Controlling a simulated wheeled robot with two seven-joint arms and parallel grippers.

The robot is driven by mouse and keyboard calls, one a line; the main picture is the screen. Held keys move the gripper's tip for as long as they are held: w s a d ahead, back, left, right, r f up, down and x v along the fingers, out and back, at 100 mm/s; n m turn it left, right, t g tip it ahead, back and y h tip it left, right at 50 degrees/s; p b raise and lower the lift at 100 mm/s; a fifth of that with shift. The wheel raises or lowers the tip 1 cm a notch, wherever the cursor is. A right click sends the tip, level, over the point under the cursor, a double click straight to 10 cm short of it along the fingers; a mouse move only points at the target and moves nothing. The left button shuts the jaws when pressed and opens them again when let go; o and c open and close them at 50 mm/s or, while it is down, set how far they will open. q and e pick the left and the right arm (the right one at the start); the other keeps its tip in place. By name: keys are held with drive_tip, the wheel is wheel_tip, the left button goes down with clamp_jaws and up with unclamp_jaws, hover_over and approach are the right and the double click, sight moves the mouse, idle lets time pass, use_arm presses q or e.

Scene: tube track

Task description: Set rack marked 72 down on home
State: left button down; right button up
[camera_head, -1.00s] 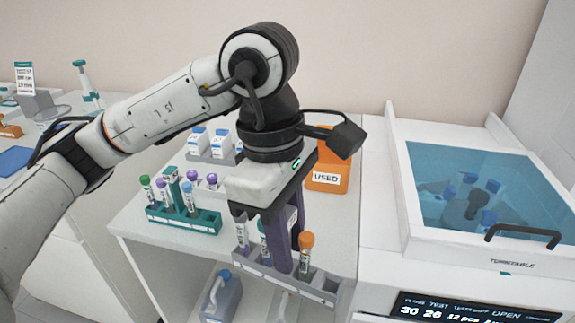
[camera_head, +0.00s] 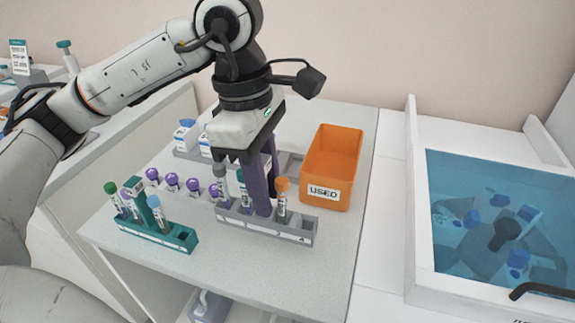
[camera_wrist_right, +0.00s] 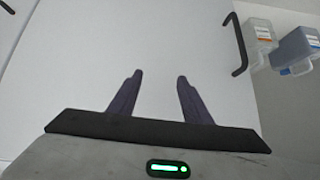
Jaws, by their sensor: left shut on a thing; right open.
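My left gripper (camera_head: 263,208) is shut on a grey rack (camera_head: 298,231) with a few tubes, one of them orange-capped. The rack is roughly level and appears over the white table, behind and right of a teal rack (camera_head: 190,240). I cannot tell whether it touches the tabletop. Its front has a small label, and I cannot read 72 on it. The fingers hide part of the rack. No spot marked home is readable. My right gripper (camera_wrist_right: 158,76) is open and empty in the right wrist view, above a plain white surface.
An orange bin marked USED (camera_head: 325,193) stands just behind and right of the held rack. Several purple-capped tubes (camera_head: 172,180) and a grey tray with white bottles (camera_head: 186,134) are at the left and back. The table's front is clear.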

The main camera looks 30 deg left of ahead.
use_arm(q)
drive_tip(key=shift+w+f, duration=0.1)
drive_tip(key=shift+w, duration=0.3)
drive_tip(key=shift+s+f+b, duration=0.3)
drive_tip(key=shift+f+b, duration=0.1)
drive_tip(key=shift+f, duration=0.35)
drive_tip(key=shift+f+b, duration=1.25)
drive_tip(key=shift+f, duration=0.3)
use_arm(e)
wheel_tip(320, 180, down, 3)
drive_tip(key=shift+s+f, duration=0.1)
drive_tip(key=shift+f, duration=0.1)
drive_tip(key=shift+r, duration=0.1)
use_arm(q)
drive_tip(key=shift+f+b, duration=0.2)
drive_tip(key=shift+b, duration=0.15)
use_arm(e)
drive_tip(key=shift+a+f, duration=0.1)
drive_tip(key=shift+f, duration=0.25)
use_arm(q)
drive_tip(key=shift+f+b, duration=0.35)
drive_tip(key=shift+b, duration=0.05)
use_arm(e)
drive_tip(key=shift+f, duration=0.45)
drive_tip(key=shift+f, duration=0.1)
